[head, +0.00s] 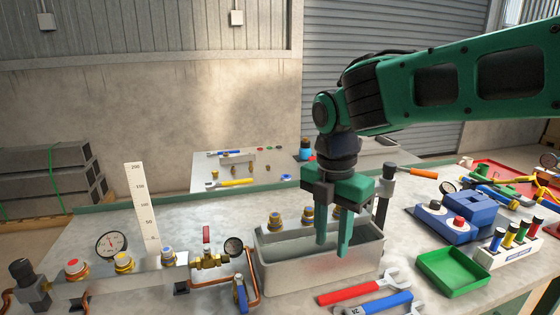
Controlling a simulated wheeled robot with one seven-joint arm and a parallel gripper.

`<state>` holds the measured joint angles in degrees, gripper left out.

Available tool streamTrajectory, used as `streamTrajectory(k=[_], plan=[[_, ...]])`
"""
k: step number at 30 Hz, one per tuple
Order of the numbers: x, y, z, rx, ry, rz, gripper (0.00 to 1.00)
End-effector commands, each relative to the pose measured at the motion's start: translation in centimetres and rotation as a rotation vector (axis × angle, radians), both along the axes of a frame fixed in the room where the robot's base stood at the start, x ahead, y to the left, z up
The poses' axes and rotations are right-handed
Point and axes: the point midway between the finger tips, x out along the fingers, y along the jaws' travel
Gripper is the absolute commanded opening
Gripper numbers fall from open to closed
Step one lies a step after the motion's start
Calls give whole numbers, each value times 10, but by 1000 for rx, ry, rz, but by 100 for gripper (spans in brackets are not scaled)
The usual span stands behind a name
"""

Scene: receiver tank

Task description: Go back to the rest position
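My gripper (332,243) hangs from my green arm and points straight down over the grey receiver tank (285,272). Its two green fingers stand apart with a gap between them, and I see nothing held there. The fingertips reach down into the outline of the open tank; I cannot tell exactly how deep they are. Brass fittings (276,220) stand along the tank's back side, partly hidden behind the gripper.
A red wrench (350,293) and a blue wrench (378,305) lie before the tank. A gauge manifold (130,278) with copper pipes stands left. A green tray (453,270), a blue vise-like block (455,217) and a marker holder (510,248) crowd the right.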

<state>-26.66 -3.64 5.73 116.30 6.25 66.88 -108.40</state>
Motion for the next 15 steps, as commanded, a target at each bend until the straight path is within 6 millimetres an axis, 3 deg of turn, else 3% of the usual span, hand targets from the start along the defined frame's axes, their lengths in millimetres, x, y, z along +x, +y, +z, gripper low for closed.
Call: streamTrajectory(k=[1,6,11,15], plan=[[0,-29,-1,-1,-8,-161,32],[-13,-113,-9,0,-27,-710,32],[-40,-182,-20,4,-43,-1225,32],[-74,-232,-32,10,-52,-1674,32]])
